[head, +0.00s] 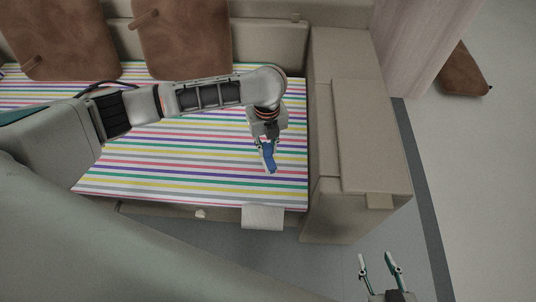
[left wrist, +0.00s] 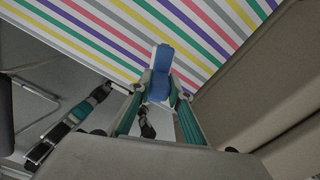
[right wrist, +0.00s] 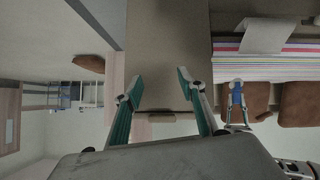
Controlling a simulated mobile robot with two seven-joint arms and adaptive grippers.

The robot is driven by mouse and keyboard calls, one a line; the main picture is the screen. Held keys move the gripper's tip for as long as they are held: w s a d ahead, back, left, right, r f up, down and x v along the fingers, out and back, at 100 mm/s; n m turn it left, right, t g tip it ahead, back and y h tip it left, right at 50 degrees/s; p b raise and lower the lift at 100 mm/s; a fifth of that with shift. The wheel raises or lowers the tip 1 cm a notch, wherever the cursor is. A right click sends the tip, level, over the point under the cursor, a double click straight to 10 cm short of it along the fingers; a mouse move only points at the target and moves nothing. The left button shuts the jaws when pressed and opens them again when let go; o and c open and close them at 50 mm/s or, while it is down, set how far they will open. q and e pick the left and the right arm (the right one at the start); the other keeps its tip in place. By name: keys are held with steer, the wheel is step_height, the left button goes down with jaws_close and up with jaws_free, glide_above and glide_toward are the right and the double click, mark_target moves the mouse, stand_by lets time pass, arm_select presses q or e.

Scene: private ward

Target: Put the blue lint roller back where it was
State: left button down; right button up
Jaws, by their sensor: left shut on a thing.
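The blue lint roller (head: 269,159) is held by my left gripper (head: 266,146) over the right part of the striped sofa seat (head: 180,165), close to the right armrest. In the left wrist view the roller (left wrist: 160,75) stands between the two fingertips, with stripes behind it. I cannot tell whether it touches the seat. It also shows small in the right wrist view (right wrist: 237,97). My right gripper (head: 378,257) is open and empty, low over the floor to the right of the sofa front. Its spread fingers show in the right wrist view (right wrist: 157,78).
The beige armrest (head: 365,135) rises right of the seat. Brown cushions (head: 185,40) lean at the back. A pale flap (head: 262,217) hangs at the seat's front edge. Another brown cushion (head: 462,72) lies on the floor at the upper right. The right-hand floor is otherwise clear.

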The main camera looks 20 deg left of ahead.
mark_target(267, 156)
arm_select(q)
steer(key=f+b, duration=0.1)
steer(key=f, duration=0.4)
steer(key=shift+s+f+b, duration=0.2)
steer(key=shift+b, duration=0.15)
steer(key=shift+w+r, duration=0.15)
steer(key=shift+w, duration=0.05)
arm_select(e)
steer(key=shift+w+a+r, duration=0.2)
steer(key=shift+w+a, duration=0.1)
steer(key=shift+w, duration=0.05)
arm_select(q)
steer(key=c, duration=1.9)
jaws_free()
arm_select(e)
steer(key=shift+s+f, duration=0.3)
steer(key=shift+f, duration=0.15)
